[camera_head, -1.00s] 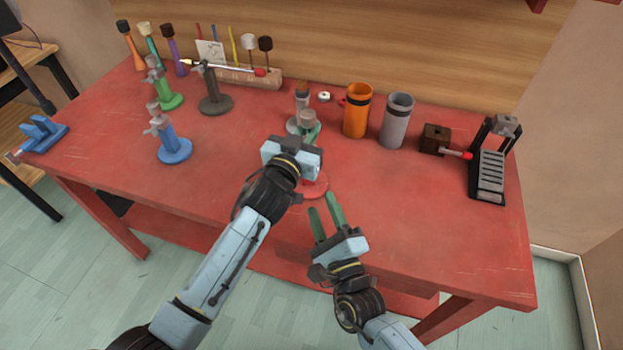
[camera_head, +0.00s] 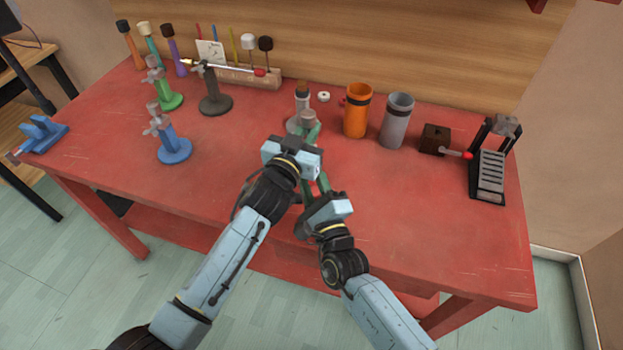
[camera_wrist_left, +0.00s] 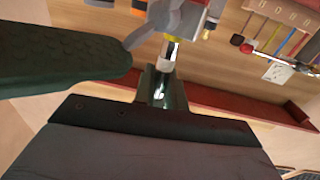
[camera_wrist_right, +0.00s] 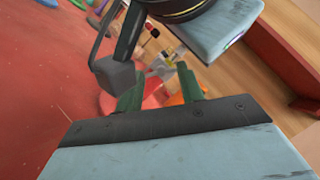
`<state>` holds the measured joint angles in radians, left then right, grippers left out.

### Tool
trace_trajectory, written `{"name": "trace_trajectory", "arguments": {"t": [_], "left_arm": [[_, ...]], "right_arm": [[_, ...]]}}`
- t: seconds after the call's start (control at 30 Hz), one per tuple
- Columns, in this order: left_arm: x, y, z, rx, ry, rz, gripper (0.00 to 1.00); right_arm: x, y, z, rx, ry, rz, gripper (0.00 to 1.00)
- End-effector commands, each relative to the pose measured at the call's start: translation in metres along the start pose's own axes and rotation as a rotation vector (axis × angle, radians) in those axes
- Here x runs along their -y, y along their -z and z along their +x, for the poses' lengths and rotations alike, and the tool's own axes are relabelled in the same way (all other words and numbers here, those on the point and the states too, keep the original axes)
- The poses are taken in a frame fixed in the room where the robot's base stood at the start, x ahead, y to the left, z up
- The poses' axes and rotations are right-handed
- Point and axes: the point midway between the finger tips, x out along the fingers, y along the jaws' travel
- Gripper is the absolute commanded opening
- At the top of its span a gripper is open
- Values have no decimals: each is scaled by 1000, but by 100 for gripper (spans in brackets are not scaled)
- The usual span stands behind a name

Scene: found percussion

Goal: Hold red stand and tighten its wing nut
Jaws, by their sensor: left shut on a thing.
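The red stand is mostly hidden behind my left gripper in the head view; its grey top (camera_head: 308,117) shows just beyond. Its red round base (camera_wrist_right: 108,102) shows in the right wrist view. My left gripper (camera_head: 308,135) is shut on the stand's upper part. In the left wrist view, a grey wing-shaped piece (camera_wrist_left: 150,28) and a shiny post (camera_wrist_left: 170,53) show by the fingers; the grip itself is unclear. My right gripper (camera_wrist_right: 160,88) is open, its green fingers apart, low beside the left gripper and on the stand's near side. The wing nut's contact is hidden.
A blue stand (camera_head: 173,148), green stand (camera_head: 164,97) and dark stand (camera_head: 214,101) stand to the left on the red table (camera_head: 420,220). An orange cup (camera_head: 357,115) and grey cup (camera_head: 396,122) stand to the right. The two forearms are close together.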

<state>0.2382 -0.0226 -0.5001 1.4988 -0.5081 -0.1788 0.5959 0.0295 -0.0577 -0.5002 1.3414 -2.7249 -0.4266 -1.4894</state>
Motion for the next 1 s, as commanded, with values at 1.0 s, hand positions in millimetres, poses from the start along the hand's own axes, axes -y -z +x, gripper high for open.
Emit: {"name": "trace_trajectory", "arguments": {"t": [1.0], "left_arm": [[0,0,0,-1,0,0,0]], "right_arm": [[-1,0,-1,1,51,125,47]]}}
